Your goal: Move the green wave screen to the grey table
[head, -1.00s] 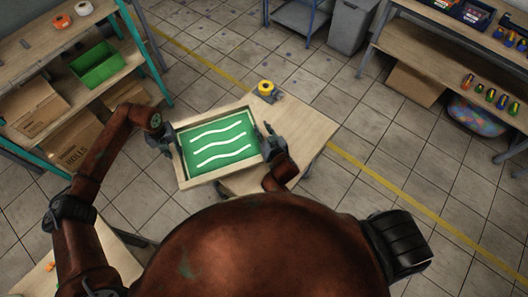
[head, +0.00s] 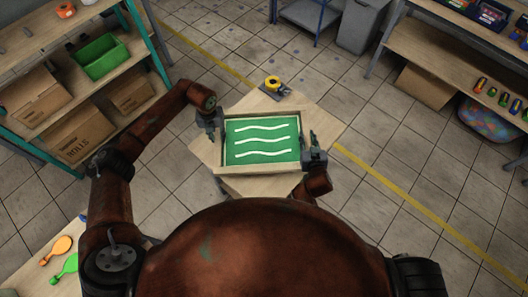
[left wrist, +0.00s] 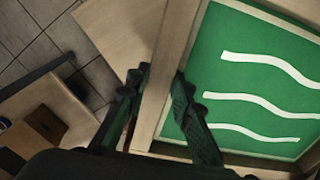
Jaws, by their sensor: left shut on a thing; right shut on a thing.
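The green wave screen (head: 262,141) has a pale wooden frame and a green face with several white wavy lines. It is over a small wooden-topped table (head: 319,114) in the middle of the head view; I cannot tell if it touches the top. My left gripper (head: 211,130) is shut on the left side of the frame. In the left wrist view the fingers of my left gripper (left wrist: 160,98) straddle the frame edge of the green screen (left wrist: 250,85). My right gripper (head: 312,152) is shut on the frame's right side.
A yellow tape roll (head: 273,82) on a dark holder stands at the table's back corner. A shelf with boxes and a green bin (head: 100,57) is at left. An orange paddle (head: 56,250) lies at lower left. The tiled floor (head: 390,140) is free at right.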

